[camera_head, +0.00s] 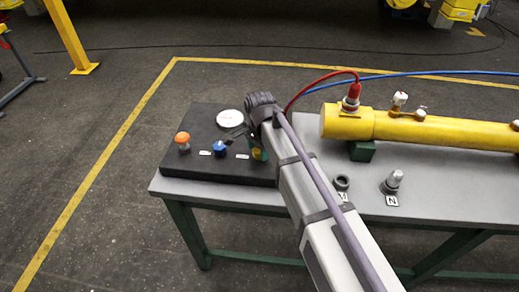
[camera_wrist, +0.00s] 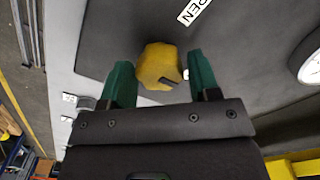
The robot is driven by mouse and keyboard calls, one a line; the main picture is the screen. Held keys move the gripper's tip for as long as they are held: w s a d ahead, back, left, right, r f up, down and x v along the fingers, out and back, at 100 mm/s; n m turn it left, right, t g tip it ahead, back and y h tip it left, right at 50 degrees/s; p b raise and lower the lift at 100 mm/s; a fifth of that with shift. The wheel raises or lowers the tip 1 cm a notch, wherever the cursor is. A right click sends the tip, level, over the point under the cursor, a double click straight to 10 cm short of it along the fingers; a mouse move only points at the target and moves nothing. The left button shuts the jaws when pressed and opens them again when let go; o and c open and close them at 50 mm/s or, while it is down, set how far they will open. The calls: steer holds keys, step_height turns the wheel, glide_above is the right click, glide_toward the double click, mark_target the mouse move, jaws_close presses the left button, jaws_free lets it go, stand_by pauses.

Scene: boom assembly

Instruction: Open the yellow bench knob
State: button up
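The yellow bench knob (camera_wrist: 159,64) is in the upper middle of the wrist view, on a dark panel. In the head view, my arm partly hides the knob (camera_head: 257,154) at the right end of the black panel (camera_head: 215,172).
An orange knob (camera_head: 183,138), a blue knob (camera_head: 220,147) and a round gauge (camera_head: 230,117) are on the panel. A yellow cylinder (camera_head: 440,131) with red and blue hoses lies to the right on the bench (camera_head: 365,200). Small metal fittings (camera_head: 393,182) stand in front of it.

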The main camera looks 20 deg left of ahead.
steer(key=c, duration=0.6)
steer(key=shift+o, duration=0.2)
steer(key=shift+n, duration=0.3)
steer(key=n, duration=1.7)
steer(key=shift+n, duration=0.3)
steer(key=o, duration=0.9)
